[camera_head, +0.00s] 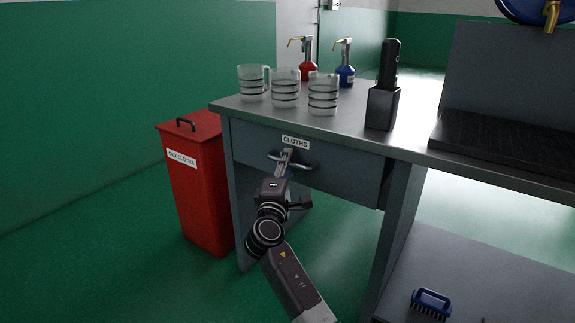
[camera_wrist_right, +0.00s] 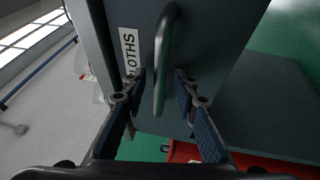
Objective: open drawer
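The grey drawer (camera_head: 340,177) with a "CLOTHS" label sits under the workbench top and looks closed. Its metal bar handle (camera_head: 306,166) is on the drawer front, below the label. My right gripper (camera_head: 287,158) is at the handle in the head view. In the right wrist view, the gripper (camera_wrist_right: 160,90) is open, with the handle (camera_wrist_right: 165,60) between its two blue-padded fingers. There are gaps between the pads and the bar. The label (camera_wrist_right: 130,52) shows beside the handle. My left gripper is in neither view.
On the bench top (camera_head: 225,104) stand several clear beakers (camera_head: 323,95), a red dispenser bottle (camera_head: 308,70), a blue one (camera_head: 345,76) and a dark holder (camera_head: 381,107). A red bin (camera_head: 205,200) stands left of the bench. A blue brush (camera_head: 431,303) lies on the lower shelf.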

